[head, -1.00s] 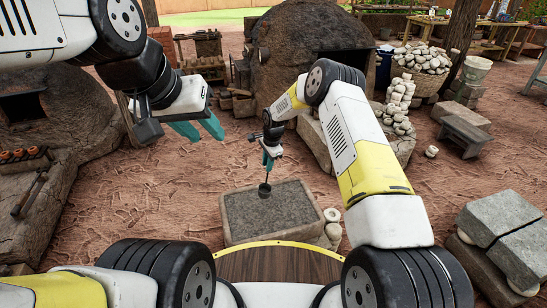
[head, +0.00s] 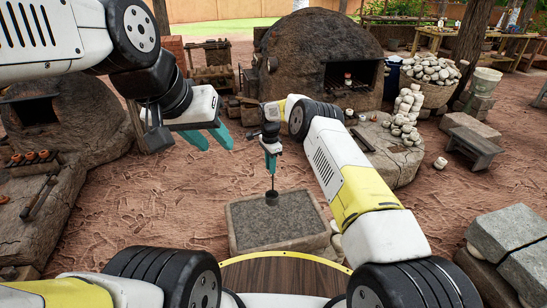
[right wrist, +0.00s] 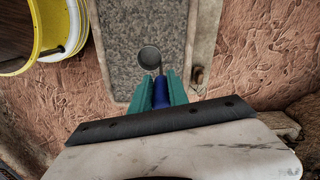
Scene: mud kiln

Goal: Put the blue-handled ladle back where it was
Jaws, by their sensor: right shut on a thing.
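The blue-handled ladle hangs from my right gripper, its dark round bowl (head: 271,198) downward. In the right wrist view its blue handle (right wrist: 160,92) is between the teal fingers and its bowl (right wrist: 149,57) shows beyond them. My right gripper (head: 271,166) is shut on the handle, above the stone block with a grey speckled top (head: 277,232). The block also shows in the right wrist view (right wrist: 135,20). I cannot tell whether the bowl touches it. My left gripper (head: 212,138) is open and empty, up at the left, its fingers apart.
A mud kiln (head: 315,55) with an open mouth stands behind. A basket of pale stones (head: 428,80) and a low bench (head: 470,148) are at the right. Stone blocks (head: 510,240) lie at the near right. Bare earth lies left of the speckled block.

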